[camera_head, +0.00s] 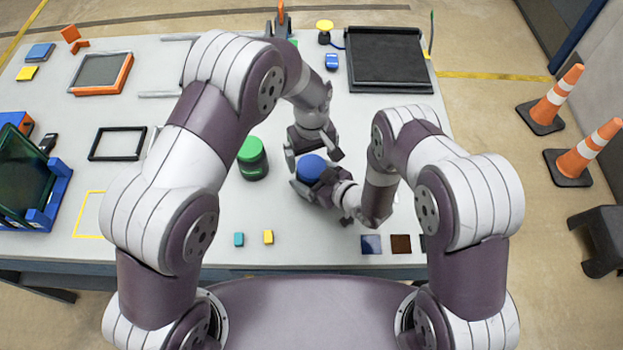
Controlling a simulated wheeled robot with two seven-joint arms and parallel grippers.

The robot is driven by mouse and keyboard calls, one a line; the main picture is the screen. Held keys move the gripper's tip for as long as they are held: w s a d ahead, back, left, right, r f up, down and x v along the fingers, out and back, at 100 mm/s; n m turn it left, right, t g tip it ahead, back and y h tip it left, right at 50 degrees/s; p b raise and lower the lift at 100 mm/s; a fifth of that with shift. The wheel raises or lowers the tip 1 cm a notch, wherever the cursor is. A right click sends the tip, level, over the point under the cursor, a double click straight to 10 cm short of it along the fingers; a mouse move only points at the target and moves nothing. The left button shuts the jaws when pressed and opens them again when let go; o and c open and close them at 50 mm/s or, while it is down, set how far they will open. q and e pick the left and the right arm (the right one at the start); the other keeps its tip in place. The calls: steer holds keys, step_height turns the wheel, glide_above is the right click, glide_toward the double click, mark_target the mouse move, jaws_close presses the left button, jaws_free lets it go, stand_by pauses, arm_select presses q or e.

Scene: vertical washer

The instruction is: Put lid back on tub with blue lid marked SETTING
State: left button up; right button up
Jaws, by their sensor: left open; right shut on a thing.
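The round blue lid (311,166) shows near the table's middle, between my two grippers. The tub body under it is mostly hidden by my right gripper, and the marking is too small to read. My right gripper (309,182) comes in low from the right and is shut on the blue-lidded tub. My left gripper (314,157) points down from above, open, with its fingers on the far left and far right of the blue lid. I cannot tell whether they touch it, or whether the lid is seated on the tub.
A dark tub with a green lid (252,158) stands just left. Small teal (239,239) and yellow (268,237) blocks lie near the front edge. A black frame (117,143) and a blue crate (57,190) are at left. A black tray (388,62) is at the back right.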

arm_select(q)
steer(key=shift+f, duration=1.25)
steer(key=c, duration=1.1)
steer(key=shift+m, duration=0.9)
steer(key=o, duration=1.2)
steer(key=shift+c, duration=0.2)
steer(key=shift+r, duration=2.3)
